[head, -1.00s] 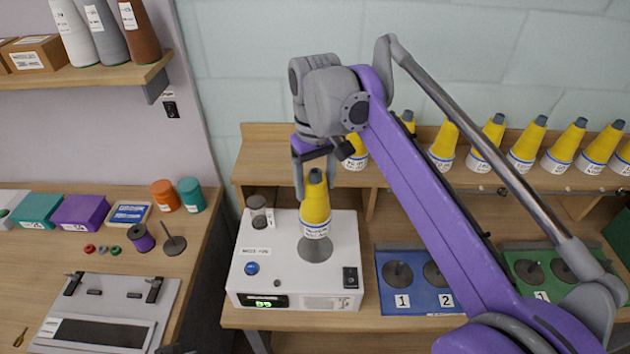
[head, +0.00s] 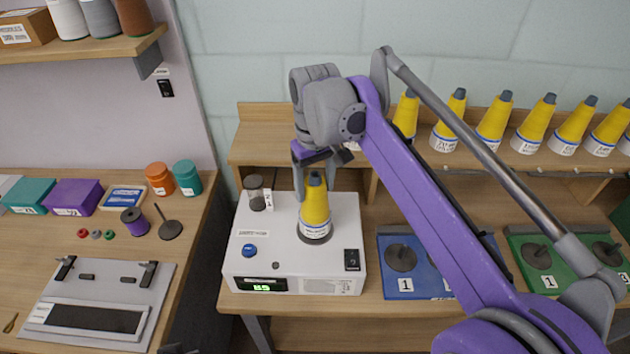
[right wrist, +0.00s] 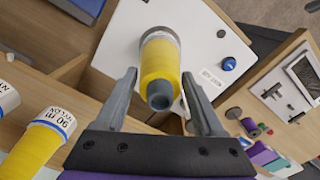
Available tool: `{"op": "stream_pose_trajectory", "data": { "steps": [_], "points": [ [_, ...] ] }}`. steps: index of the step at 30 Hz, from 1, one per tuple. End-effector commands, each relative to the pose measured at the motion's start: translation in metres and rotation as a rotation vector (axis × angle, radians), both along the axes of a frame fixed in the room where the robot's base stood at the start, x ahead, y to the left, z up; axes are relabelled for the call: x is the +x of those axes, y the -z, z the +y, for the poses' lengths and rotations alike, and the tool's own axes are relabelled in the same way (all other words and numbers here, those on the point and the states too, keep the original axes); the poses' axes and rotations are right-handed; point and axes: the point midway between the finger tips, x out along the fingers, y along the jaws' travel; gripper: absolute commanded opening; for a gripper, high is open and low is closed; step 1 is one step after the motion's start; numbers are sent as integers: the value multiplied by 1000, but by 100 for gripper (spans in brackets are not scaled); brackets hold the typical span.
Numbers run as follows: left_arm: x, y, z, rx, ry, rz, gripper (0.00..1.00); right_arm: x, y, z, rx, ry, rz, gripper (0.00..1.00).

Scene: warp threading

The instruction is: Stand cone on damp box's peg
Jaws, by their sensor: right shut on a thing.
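The yellow cone (head: 315,208), with a grey tip and a white and blue label band at its base, stands upright over the round grey disc (head: 303,238) on top of the white damp box (head: 345,225). Its base appears to meet the disc; the peg is hidden inside it. My right gripper (head: 314,187) comes from above and is shut on the cone near its tip. In the right wrist view the cone (right wrist: 160,70) is between the two fingers (right wrist: 162,102). My left gripper is not in view.
A small jar (head: 254,193) stands on the box's back left. A blue peg board (head: 395,285) and a green one (head: 520,250) are to the right. Several yellow cones (head: 497,115) stand on the shelf behind. A side table (head: 190,225) with spools is left.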

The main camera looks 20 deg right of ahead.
Motion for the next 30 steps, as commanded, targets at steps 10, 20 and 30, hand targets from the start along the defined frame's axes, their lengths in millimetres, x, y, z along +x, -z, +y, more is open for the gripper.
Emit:
{"op": "stream_pose_trajectory", "data": {
  "steps": [10,20,30],
  "points": [
    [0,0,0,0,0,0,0,0,1,0,0,0,0,31],
    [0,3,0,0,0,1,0,0,6,0,0,0,0,31],
    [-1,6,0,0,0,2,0,0,12,0,0,0,0,31]
  ]
}}
